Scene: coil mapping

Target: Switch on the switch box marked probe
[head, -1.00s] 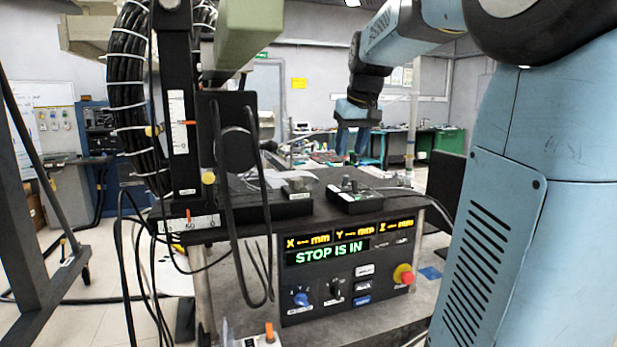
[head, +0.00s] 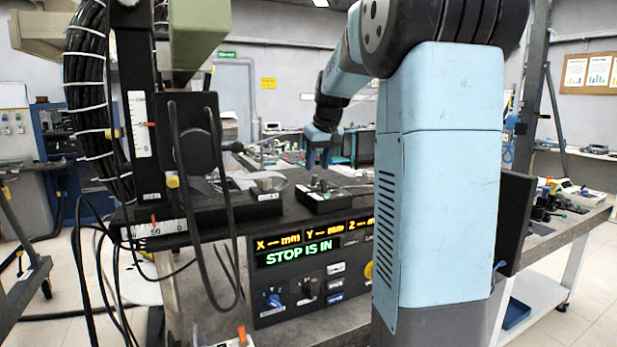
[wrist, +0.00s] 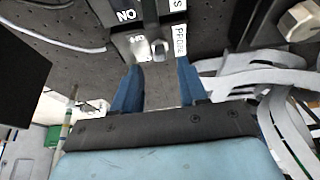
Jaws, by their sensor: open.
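In the wrist view, a dark switch box (wrist: 158,15) lies just beyond my fingertips, with a small metal lever (wrist: 160,47) on it. White labels sit around the lever. One (wrist: 180,39) seems to read PROBE, though it is turned and hard to read; another reads NO, likely ON upside down. My gripper (wrist: 157,78) is open, its blue fingers either side of the lever's line, with nothing held. I cannot tell if they touch the box. In the head view my gripper (head: 318,156) is above a low black box with knobs (head: 325,197) on the bench.
A control panel (head: 300,292) below the bench top shows STOP IS IN; my arm hides its right end. A black stand with hanging cables (head: 188,150) stands left of the boxes. White flat cables (wrist: 255,80) run right of my fingers in the wrist view.

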